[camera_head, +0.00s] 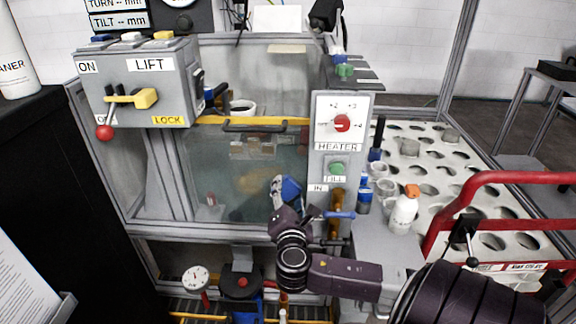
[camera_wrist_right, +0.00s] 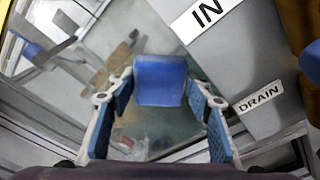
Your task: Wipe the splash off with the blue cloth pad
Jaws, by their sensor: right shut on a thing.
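My right gripper (camera_head: 284,196) is in front of the glass front panel (camera_head: 232,172) of the tank, near its lower right corner. In the right wrist view the blue cloth pad (camera_wrist_right: 161,80) sits between the fingers of this gripper (camera_wrist_right: 160,92), which is shut on it. The pad faces the glass; I cannot tell whether it touches. A pale, faintly reddish smear (camera_wrist_right: 128,142) shows low on the glass or behind it; I cannot tell whether it is the splash. My left gripper is not in view.
The heater panel (camera_head: 342,108) stands right of the glass, with IN and DRAIN labels (camera_wrist_right: 259,99) close by. A yellow bar with a dark handle (camera_head: 252,125) crosses above. A white bottle (camera_head: 403,210) and a red rail (camera_head: 500,178) are on the right.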

